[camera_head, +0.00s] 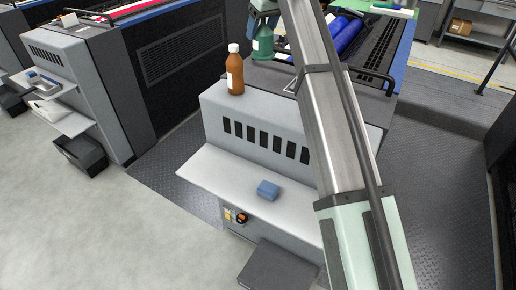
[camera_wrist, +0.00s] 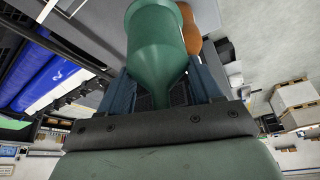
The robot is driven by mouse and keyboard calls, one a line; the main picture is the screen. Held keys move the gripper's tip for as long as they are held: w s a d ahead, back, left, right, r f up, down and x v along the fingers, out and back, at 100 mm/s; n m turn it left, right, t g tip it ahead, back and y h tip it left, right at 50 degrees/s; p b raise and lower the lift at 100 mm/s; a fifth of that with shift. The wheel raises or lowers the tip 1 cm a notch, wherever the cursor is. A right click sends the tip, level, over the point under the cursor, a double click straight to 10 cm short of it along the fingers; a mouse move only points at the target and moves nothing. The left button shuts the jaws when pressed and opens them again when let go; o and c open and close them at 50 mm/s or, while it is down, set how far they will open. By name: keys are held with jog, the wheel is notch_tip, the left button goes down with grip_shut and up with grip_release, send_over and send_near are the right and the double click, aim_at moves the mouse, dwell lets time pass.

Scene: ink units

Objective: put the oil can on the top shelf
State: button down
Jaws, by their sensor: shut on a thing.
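My arm hides the right part of the unit.
A brown bottle with a white cap (camera_head: 235,72) stands just left of the can, near the shelf's front-left edge. A blue block (camera_head: 268,189) lies on the lower white ledge (camera_head: 225,172). Blue rollers (camera_head: 343,32) lie behind, right of the can.

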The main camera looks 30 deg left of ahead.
jog(key=s+a+n+g+h, duration=0.1)
jog(key=s+a+n+g, duration=0.15)
jog(key=s+n, duration=0.65)
jog(key=s+a+n+g, duration=0.2)
jog(key=s+a+n, duration=0.25)
jog(key=s, duration=0.85)
jog(key=shift+w+d+f, duration=0.15)
jog(key=shift+d+f, duration=0.05)
jog(key=shift+f, duration=5.95)
jog(key=shift+w+d+f, duration=0.1)
jog(key=shift+d+f, duration=0.1)
jog(key=shift+f, duration=5.95)
jog(key=shift+w+d+f, duration=0.15)
jog(key=shift+d+f, duration=0.05)
jog(key=shift+f, duration=5.95)
jog(key=shift+f, duration=0.1)
jog(key=shift+c, duration=0.9)
grip_release()
